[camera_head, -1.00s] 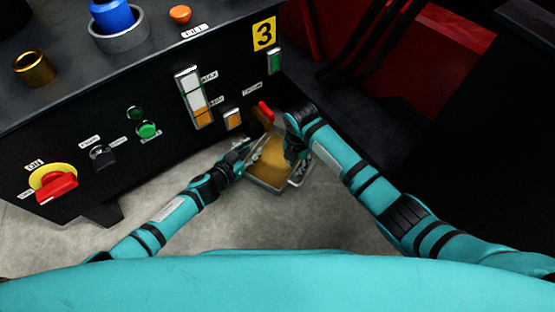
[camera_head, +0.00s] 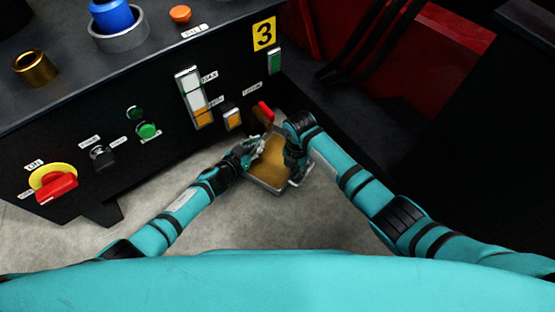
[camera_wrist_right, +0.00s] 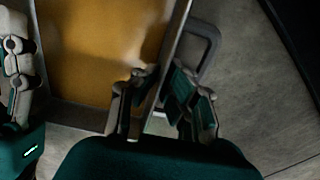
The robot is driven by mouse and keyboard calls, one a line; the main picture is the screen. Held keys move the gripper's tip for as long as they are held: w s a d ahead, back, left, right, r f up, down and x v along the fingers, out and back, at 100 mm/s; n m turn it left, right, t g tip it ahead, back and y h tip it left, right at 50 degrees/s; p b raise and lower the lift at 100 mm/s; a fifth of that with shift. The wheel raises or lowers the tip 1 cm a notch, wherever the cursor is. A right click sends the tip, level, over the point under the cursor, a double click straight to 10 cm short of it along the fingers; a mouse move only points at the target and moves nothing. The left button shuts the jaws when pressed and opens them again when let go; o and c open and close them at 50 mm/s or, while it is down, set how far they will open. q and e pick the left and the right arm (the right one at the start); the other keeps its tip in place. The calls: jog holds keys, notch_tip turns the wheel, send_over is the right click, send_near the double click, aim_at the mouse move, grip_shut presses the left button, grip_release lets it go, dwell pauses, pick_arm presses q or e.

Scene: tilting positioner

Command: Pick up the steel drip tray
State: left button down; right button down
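The steel drip tray (camera_head: 266,188) sits low beside the machine's black front, with amber-brown liquid or coating inside. Its right wall (camera_wrist_right: 174,45) and a loop handle (camera_wrist_right: 213,48) show in the right wrist view. My right gripper (camera_head: 296,168) is at the tray's right side; in the wrist view its fingers (camera_wrist_right: 163,105) are apart, on either side of the right wall, near the handle. Contact cannot be told. My left gripper (camera_head: 255,150) is at the tray's left edge; part of it shows in the wrist view (camera_wrist_right: 17,70). Its finger gap is unclear.
The black machine front (camera_head: 70,140) stands close behind the tray, with a red-handled valve (camera_head: 265,112) just above it. A red rotary switch (camera_head: 57,188) sticks out at left. Bare grey floor (camera_head: 240,230) lies in front of the tray.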

pick_arm(q)
jog(key=shift+r, duration=0.1)
pick_arm(e)
jog(key=shift+r, duration=0.15)
